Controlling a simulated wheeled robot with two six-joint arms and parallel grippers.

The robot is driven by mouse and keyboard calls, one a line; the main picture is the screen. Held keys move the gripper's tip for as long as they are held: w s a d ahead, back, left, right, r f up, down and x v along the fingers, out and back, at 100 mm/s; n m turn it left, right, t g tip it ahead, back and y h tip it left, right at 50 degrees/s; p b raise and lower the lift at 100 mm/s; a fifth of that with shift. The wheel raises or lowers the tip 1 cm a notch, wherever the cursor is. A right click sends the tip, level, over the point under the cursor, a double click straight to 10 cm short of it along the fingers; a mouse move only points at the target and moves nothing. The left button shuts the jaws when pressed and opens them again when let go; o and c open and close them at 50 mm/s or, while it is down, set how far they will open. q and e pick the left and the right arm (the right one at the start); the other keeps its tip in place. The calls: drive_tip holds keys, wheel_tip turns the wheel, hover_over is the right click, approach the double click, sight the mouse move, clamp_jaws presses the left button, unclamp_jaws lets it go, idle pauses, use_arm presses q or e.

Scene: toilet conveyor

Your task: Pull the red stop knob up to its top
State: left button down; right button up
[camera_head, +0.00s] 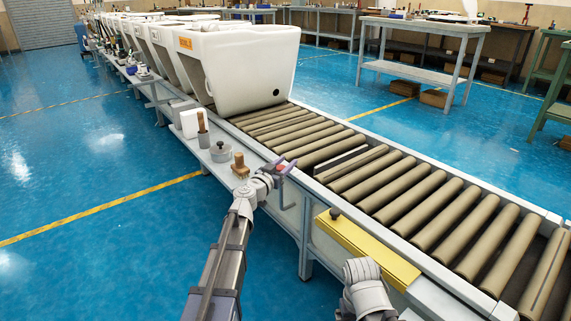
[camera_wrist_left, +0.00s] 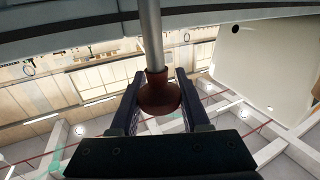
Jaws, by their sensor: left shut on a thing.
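The red stop knob (camera_wrist_left: 158,97) is a dark red, rounded piece on the end of a grey metal rod (camera_wrist_left: 151,35) in the left wrist view. My left gripper (camera_wrist_left: 155,105) has its two dark fingers on either side of the knob and is shut on it. In the head view my left gripper (camera_head: 280,169) is at the near side of the conveyor, where the knob is mostly hidden by it. My right arm shows at the bottom of the head view, but its gripper fingers do not.
A roller conveyor (camera_head: 384,181) runs diagonally, with white toilet bodies (camera_head: 240,62) at its far end. A side shelf holds a wooden-handled tool (camera_head: 240,166) and a grey round pot (camera_head: 220,152). A yellow box (camera_head: 367,250) with a black knob is to the right. Blue floor lies open at left.

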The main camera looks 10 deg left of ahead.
use_arm(q)
wheel_tip(320, 180, up, 6)
drive_tip(key=p, duration=0.6)
drive_tip(key=shift+r, duration=0.2)
drive_tip(key=shift+c, duration=2)
unclamp_jaws()
drive_tip(key=v, duration=0.7)
drive_tip(key=shift+s+a, duration=0.15)
drive_tip(key=shift+s, duration=0.2)
